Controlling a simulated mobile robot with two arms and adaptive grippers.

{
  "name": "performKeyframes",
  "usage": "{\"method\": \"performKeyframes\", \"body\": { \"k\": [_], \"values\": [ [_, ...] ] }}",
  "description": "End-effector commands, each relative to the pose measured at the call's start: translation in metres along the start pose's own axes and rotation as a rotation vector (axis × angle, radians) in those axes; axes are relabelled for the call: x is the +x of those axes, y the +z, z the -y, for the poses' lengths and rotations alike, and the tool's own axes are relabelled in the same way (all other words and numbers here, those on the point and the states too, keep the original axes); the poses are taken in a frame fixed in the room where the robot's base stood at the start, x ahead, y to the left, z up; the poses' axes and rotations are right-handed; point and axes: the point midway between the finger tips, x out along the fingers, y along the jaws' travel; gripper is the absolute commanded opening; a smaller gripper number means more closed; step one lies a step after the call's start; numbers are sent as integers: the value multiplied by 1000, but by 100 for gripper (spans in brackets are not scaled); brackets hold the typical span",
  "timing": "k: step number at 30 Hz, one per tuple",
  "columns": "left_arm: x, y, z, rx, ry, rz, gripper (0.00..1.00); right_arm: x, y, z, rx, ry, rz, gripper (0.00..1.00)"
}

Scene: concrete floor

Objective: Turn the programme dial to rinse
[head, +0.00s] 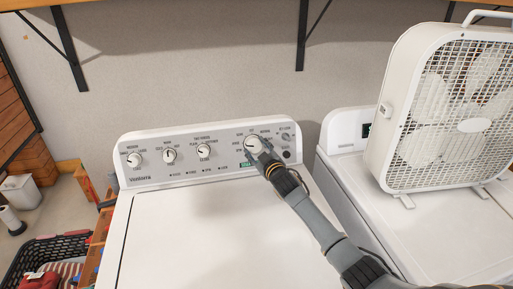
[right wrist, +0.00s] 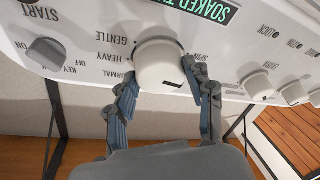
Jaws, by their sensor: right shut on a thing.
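The white programme dial (head: 252,144) is the large knob near the right end of the washer's control panel. It also shows in the right wrist view (right wrist: 160,58), where the panel appears upside down. My right gripper (right wrist: 160,74) is shut on the dial, one finger on each side; in the head view the gripper (head: 260,149) covers part of it. A dark mark shows on the dial's lower edge in the wrist view. Labels NORMAL, HEAVY, GENTLE and SPIN stand around it; I cannot read a rinse label. My left gripper is not in view.
Three smaller dials (head: 169,154) sit to the left on the panel. A display (right wrist: 192,14) shows partly cut-off text beginning "SOAKED". A box fan (head: 391,112) stands on the neighbouring machine at right. The washer's lid (head: 205,235) is bare.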

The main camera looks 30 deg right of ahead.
Motion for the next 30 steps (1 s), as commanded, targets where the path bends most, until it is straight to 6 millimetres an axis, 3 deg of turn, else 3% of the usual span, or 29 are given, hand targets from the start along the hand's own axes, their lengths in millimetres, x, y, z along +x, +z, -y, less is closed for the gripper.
{"method": "performKeyframes", "body": {
  "k": [13,14,17,30],
  "values": [
    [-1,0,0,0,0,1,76,0,1,0,-12,-4,2,21],
    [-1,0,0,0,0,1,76,0,1,0,-12,-4,2,55],
    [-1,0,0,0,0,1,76,0,1,0,-12,-4,2,75],
    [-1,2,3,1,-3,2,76,-6,1,0,-11,-4,0,75]
  ]
}}
